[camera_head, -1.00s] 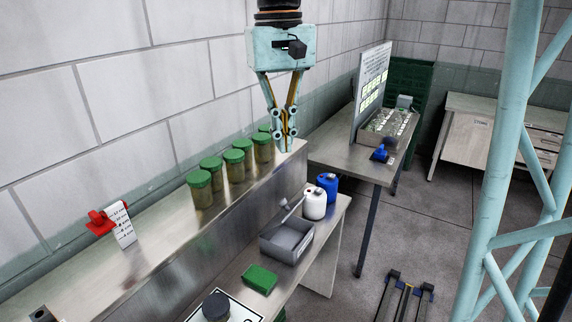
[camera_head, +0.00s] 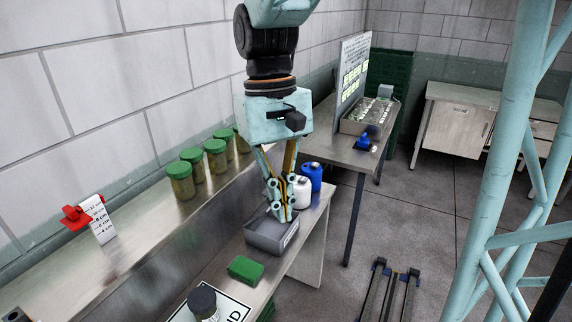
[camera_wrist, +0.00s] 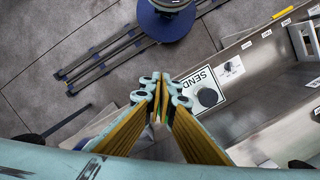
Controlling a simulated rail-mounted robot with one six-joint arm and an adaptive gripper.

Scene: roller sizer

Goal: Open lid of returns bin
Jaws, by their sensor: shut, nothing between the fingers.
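My gripper (camera_head: 283,217) is shut and empty. In the head view it hangs pointing down, in front of or above the grey open-topped tray (camera_head: 262,236) on the lower bench. The picture does not settle whether it touches the tray. In the wrist view the shut fingertips (camera_wrist: 163,82) show near the middle, left of the SEND mat (camera_wrist: 200,76). No bin marked as returns and no lid of one can be made out in either view.
A green block (camera_head: 245,269) and a dark-capped jar (camera_head: 203,302) are on the lower bench. A white bottle (camera_head: 301,193) and a blue bottle (camera_head: 313,176) stand behind the tray. Green-lidded jars (camera_head: 181,181) line the upper shelf (camera_head: 137,225). Open floor (camera_head: 420,225) lies to the right.

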